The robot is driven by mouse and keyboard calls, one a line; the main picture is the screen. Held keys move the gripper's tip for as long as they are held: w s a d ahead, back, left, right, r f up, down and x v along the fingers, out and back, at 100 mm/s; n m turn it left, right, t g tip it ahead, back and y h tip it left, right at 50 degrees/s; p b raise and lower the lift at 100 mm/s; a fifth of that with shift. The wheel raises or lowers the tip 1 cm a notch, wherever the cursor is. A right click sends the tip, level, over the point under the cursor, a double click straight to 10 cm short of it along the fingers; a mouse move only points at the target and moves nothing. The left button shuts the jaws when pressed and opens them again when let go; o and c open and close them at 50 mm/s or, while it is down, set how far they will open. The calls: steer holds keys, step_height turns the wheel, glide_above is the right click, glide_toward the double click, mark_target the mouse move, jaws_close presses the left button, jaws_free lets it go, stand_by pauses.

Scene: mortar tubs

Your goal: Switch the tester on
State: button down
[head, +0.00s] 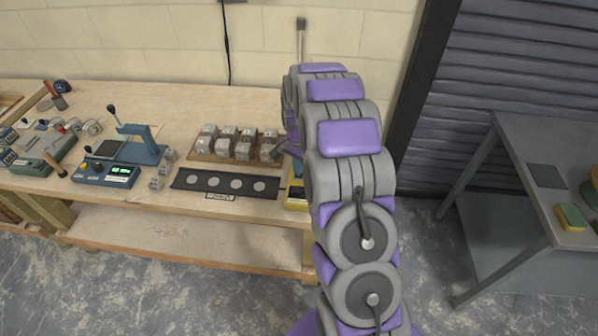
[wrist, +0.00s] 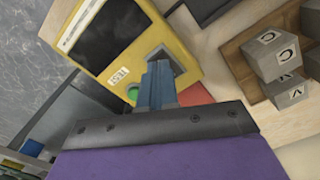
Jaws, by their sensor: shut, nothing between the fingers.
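The tester is a yellow box (wrist: 92,75) with a dark screen (wrist: 108,38) and a label reading TEST (wrist: 119,76). In the wrist view a green button (wrist: 132,93) and a red part (wrist: 196,95) show on its near side. A grey square patch (wrist: 172,57) lies on its face, partly behind my fingers. My gripper (wrist: 158,72) is shut and empty, its tips over or at this patch; I cannot tell whether they touch. In the head view only a yellow strip of the tester (head: 296,194) shows, the rest hidden behind my arm.
Grey lettered cubes sit on a wooden board (head: 205,156) left of the tester, also in the wrist view (wrist: 240,60). A black strip with pale discs (head: 225,184) lies in front. A grey table (head: 520,150) is right.

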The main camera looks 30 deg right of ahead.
steer(key=shift+f, duration=0.8)
stand_by(0.5)
steer(key=shift+r, duration=0.15)
steer(key=shift+r+p, duration=1.35)
steer(key=shift+r, duration=2)
